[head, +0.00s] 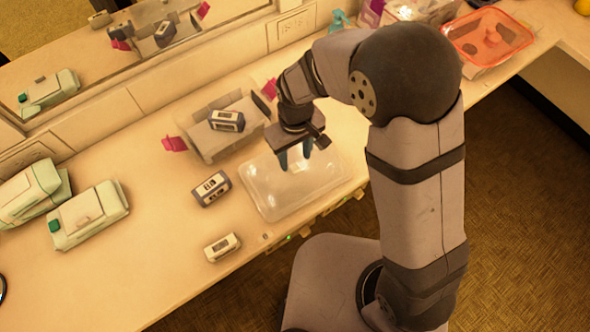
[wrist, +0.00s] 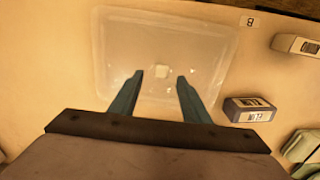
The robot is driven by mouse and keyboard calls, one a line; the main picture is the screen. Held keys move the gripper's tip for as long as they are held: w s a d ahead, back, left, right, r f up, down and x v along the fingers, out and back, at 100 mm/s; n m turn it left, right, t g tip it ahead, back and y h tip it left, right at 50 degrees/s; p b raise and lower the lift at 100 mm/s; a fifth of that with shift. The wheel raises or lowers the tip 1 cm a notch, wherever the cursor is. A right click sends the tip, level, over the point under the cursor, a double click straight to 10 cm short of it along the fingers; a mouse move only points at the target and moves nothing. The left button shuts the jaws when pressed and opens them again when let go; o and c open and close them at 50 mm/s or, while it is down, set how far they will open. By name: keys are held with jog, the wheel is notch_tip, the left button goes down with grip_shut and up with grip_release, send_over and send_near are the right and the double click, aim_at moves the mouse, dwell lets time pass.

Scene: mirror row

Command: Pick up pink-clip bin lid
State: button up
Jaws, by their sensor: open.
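The bin lid (head: 275,187) is a clear, rounded rectangular sheet lying flat on the counter near its front edge. It also shows in the wrist view (wrist: 115,50), with a small pale patch near its middle. The bin (head: 203,145) with pink clips (head: 174,144) stands behind the lid, with a small dark-and-white device (head: 227,121) in it. My gripper (head: 296,165) is above the lid, pointing down. In the wrist view its two blue fingers (wrist: 160,75) are apart with nothing gripped between them. I cannot tell how high the fingertips are above the lid.
Two small devices (head: 211,188) (head: 222,247) lie left of the lid. Larger pale green-and-white cases (head: 88,215) stand at the far left. An orange-rimmed container (head: 524,36) is at the far right. A mirror (head: 130,50) runs along the back wall and reflects the bin.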

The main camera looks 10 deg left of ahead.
aim_at(295, 167)
jog(key=shift+s+f+p, duration=0.15)
jog(key=shift+f+p, duration=0.25)
jog(key=shift+f, duration=1.55)
jog(key=shift+c, duration=0.6)
grip_shut()
jog(key=shift+r, duration=0.1)
notch_tip(295, 167, up, 10)
jog(key=b, duration=0.1)
